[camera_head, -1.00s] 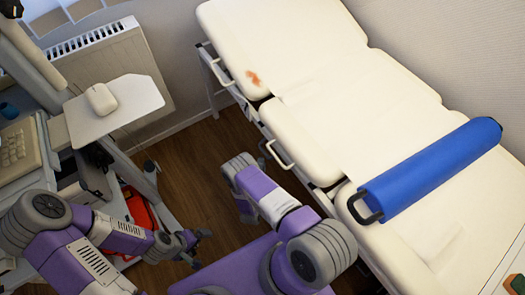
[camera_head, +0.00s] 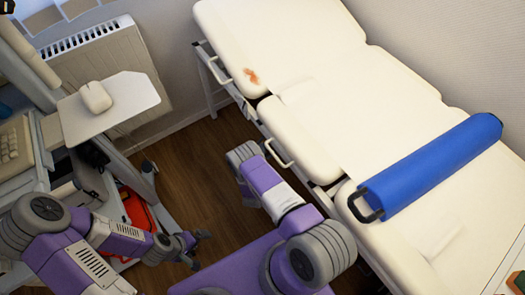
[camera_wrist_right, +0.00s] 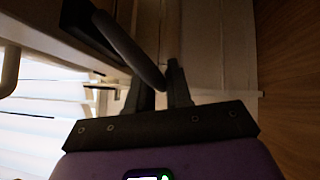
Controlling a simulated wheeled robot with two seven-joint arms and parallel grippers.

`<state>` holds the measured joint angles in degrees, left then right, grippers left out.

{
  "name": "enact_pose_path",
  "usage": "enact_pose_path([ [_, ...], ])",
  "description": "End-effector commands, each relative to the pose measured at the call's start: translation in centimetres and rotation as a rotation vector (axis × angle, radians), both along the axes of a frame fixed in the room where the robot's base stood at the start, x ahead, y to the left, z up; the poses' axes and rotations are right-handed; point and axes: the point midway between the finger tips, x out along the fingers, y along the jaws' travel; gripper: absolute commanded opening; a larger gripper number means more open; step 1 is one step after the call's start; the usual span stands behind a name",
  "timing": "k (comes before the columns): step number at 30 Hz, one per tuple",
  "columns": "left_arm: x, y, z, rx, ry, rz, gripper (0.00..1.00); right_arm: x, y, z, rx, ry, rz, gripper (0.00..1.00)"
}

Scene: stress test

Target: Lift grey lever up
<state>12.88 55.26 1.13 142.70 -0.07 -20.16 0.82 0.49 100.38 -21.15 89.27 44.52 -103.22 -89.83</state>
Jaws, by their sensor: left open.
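A dark grey lever-like bar (camera_wrist_right: 128,47) comes down from the upper left in the right wrist view. Its rounded end lies at the fingertips of my right gripper (camera_wrist_right: 160,85), overlapping the space between them. The fingers stand a little apart, but whether they press on the bar is too dark to tell. In the head view my right arm reaches beside the examination bed (camera_head: 305,105), and its gripper is hidden. My left gripper (camera_head: 199,249) is open and empty over the floor, away from the bed.
The bed has pale side handles (camera_head: 279,156) and a blue roll (camera_head: 430,168) on top. A cart at the left holds a white shelf (camera_head: 130,101) with a mouse (camera_head: 95,96). Bare wooden floor (camera_head: 190,165) lies between cart and bed.

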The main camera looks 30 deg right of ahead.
Motion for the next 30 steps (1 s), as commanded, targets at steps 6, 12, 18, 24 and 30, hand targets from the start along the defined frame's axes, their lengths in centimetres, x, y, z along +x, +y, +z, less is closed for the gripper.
enact_pose_path([
  [6, 0.0, 0.0, 0.3, 0.000, 0.000, 0.000, 1.00, 0.0, 0.1, 0.2, 0.015, 0.001, 0.001, 0.00],
  [12, 0.0, 0.0, 2.8, 0.000, 0.000, 0.000, 1.00, 0.0, 0.8, 1.6, 0.179, 0.015, 0.003, 0.00],
  [18, 0.0, 0.0, 5.1, 0.000, 0.000, 0.000, 1.00, 0.0, 1.3, 2.6, 0.376, 0.030, 0.002, 0.00],
  [24, 0.0, 0.0, 5.8, 0.000, 0.000, 0.000, 1.00, -0.1, 1.5, 2.7, 0.469, 0.036, 0.001, 0.00],
  [30, 0.0, 0.0, 5.6, 0.000, 0.000, 0.000, 1.00, -0.1, 1.5, 2.6, 0.473, 0.035, 0.000, 0.00],
])
